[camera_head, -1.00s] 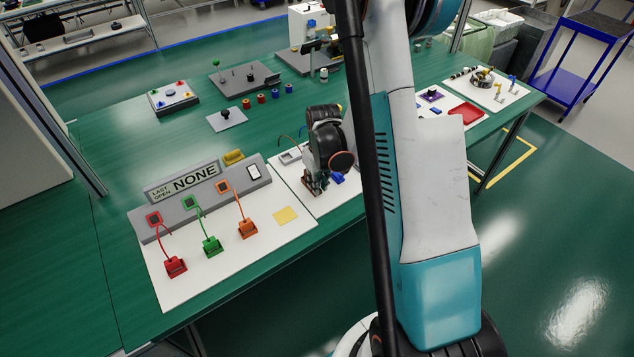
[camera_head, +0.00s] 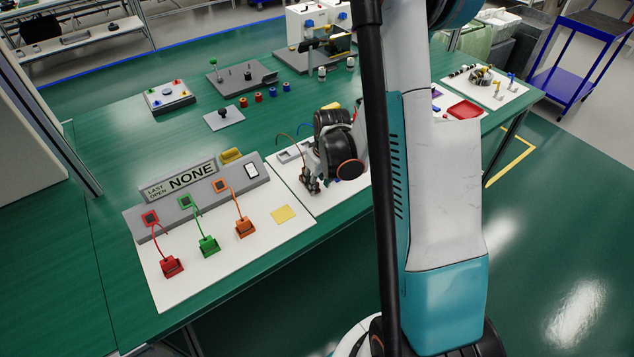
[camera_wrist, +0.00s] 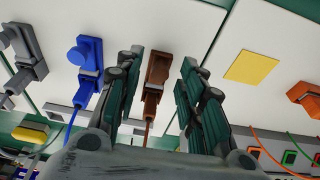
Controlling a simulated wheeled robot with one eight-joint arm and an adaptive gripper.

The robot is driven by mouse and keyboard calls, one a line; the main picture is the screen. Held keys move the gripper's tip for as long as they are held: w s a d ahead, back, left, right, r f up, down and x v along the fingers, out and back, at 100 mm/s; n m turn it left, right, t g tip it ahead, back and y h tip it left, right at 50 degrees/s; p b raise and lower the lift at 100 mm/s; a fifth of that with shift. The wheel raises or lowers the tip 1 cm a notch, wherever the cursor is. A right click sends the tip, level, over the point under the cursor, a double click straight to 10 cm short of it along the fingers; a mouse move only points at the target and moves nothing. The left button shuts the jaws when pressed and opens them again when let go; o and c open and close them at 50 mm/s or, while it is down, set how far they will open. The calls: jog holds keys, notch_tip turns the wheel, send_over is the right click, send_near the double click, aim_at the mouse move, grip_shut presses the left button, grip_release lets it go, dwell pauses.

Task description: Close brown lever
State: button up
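The brown lever (camera_wrist: 156,72) stands on a white board in the wrist view, with a brown cable running down from it. My gripper (camera_wrist: 161,62) is open, with one finger on each side of the brown lever. Gaps of white board show between the lever and both fingers, the wider one on the right. In the head view my gripper (camera_head: 312,182) is low over the second white board, and it hides most of the brown lever there.
In the wrist view a blue lever (camera_wrist: 87,58) stands close outside my left finger, with a grey lever (camera_wrist: 27,48) beyond it. A yellow square (camera_wrist: 252,67) and an orange lever (camera_wrist: 304,96) are to the right. A "NONE" display (camera_head: 190,178) stands behind the red, green and orange levers.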

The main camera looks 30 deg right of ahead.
jog(key=v, duration=1.1)
jog(key=shift+r, duration=0.1)
